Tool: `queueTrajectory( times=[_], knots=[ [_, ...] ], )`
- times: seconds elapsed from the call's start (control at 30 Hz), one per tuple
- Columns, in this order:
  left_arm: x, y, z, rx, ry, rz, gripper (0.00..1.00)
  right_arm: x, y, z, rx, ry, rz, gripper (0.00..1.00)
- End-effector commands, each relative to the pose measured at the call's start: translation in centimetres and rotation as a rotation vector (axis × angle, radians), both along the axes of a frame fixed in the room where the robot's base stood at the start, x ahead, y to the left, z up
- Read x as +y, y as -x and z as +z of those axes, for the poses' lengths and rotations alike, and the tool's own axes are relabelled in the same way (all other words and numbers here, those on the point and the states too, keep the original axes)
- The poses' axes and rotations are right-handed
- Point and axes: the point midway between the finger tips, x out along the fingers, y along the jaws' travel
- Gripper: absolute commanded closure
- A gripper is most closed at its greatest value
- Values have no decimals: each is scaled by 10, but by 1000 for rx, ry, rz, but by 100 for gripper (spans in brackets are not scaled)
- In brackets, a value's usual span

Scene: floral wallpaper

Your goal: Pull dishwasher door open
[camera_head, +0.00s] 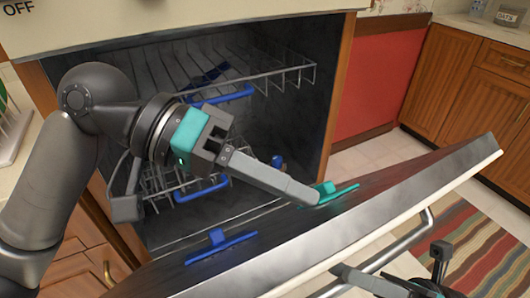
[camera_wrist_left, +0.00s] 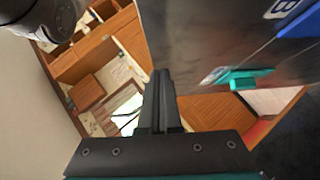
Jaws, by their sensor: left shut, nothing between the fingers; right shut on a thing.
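The dishwasher door (camera_head: 300,235) is partly open and tilted outward, its dark inner face up. Its metal handle (camera_head: 412,240) runs along the outer side. My left gripper (camera_head: 312,196) is shut and empty, its fingertips at the inner face of the door beside a teal clip (camera_head: 338,194); I cannot tell whether they touch. In the left wrist view the shut fingers (camera_wrist_left: 160,85) point past the door's inner face (camera_wrist_left: 195,45), with the teal clip (camera_wrist_left: 245,78) to the right. My right gripper (camera_head: 365,280), partly cut off at the bottom, is shut on the handle.
Inside the dishwasher are an upper rack (camera_head: 285,72) and a lower rack (camera_head: 155,190) with blue parts. Wooden cabinets (camera_head: 470,85) and a red panel (camera_head: 375,85) stand at the right. A striped rug (camera_head: 490,250) lies on the floor beyond the door.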

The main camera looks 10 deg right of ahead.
Motion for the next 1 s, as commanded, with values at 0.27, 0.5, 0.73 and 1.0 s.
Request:
queueTrajectory(
  times=[0.27, 0.5, 0.73, 1.0],
  knots=[
    [-3, 11, -8, 0, 0, 0, 100, 4, 4, 0, -4, 3, 15, 100],
    [-3, 11, -8, 1, 0, 0, 100, 4, 4, 0, -4, 3, 15, 100],
    [-7, 25, -19, 1, -4, -2, 100, 4, 3, 0, -4, 2, 14, 100],
    [-12, 43, -29, 7, -5, -15, 100, 3, 0, 2, -6, -1, 5, 100]
  ],
)
